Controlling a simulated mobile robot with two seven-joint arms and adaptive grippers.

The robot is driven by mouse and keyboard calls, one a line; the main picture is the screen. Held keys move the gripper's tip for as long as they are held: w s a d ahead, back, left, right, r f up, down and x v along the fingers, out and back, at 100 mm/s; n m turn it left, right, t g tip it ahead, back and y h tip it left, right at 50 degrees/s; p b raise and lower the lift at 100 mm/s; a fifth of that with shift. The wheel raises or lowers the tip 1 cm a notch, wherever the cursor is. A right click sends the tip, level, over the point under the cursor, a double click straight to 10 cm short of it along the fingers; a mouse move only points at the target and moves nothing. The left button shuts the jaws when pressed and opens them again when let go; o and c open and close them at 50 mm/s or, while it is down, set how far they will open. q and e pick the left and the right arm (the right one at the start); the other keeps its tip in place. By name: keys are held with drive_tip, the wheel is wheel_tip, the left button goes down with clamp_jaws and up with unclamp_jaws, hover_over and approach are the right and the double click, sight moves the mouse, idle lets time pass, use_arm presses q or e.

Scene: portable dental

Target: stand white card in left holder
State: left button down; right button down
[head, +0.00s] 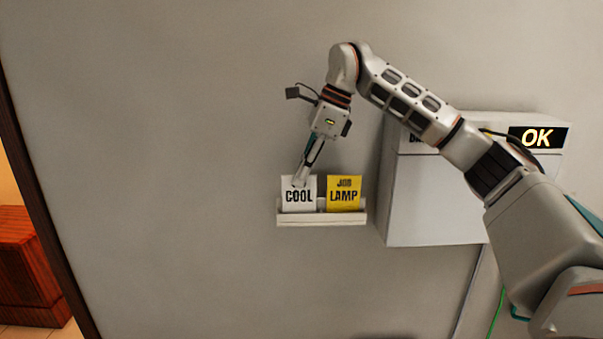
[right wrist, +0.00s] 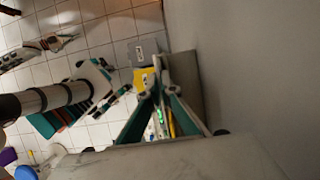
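The white card (head: 299,196), marked COOL, stands upright at the left side of the white wall holder (head: 322,219). Its lower edge is hidden behind the holder's front lip. My right gripper (head: 300,181) reaches down from above, its narrow fingers overlapping the card's upper part and looking closed on it. In the right wrist view the fingers (right wrist: 164,88) come close together, but the white card cannot be made out clearly between them.
A yellow card (head: 344,194), marked JOB LAMP, stands in the holder's right part. A pale wall box (head: 436,208) with an OK sign (head: 537,138) is close to the right, partly behind my right arm. The wall left of the holder is bare.

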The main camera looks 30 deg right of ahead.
drive_tip(key=c, duration=2.2)
unclamp_jaws()
drive_tip(key=shift+r, duration=0.1)
drive_tip(key=v, duration=1.1)
drive_tip(key=shift+s+d+r, duration=0.1)
drive_tip(key=shift+s+r, duration=0.05)
drive_tip(key=shift+r, duration=0.2)
drive_tip(key=shift+f, duration=0.1)
